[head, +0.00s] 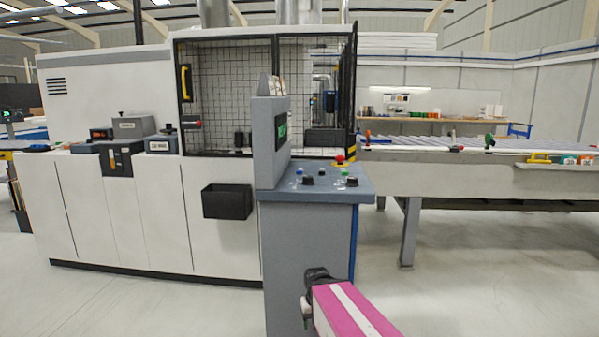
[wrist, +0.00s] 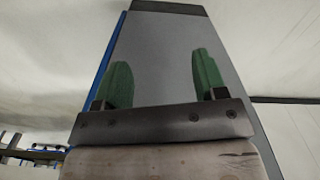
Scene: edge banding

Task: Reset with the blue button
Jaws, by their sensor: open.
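The blue button (head: 299,171) is a small spot on the sloped top of the grey control console (head: 310,250) in the head view. A green button (head: 344,172), black knobs and a red mushroom button (head: 339,158) share that panel. My gripper (wrist: 163,80) shows two green fingers, spread apart with nothing between them. In the wrist view they are in front of a plain grey face of the console (wrist: 160,50). In the head view my gripper (head: 306,304) is low in front of the console, below the panel. The wrist view does not show the blue button.
An upright screen housing (head: 270,143) stands at the panel's left side. A caged machine (head: 228,95) with a black bin (head: 227,201) is behind and left. A roller table (head: 470,150) extends right. The floor in front is clear.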

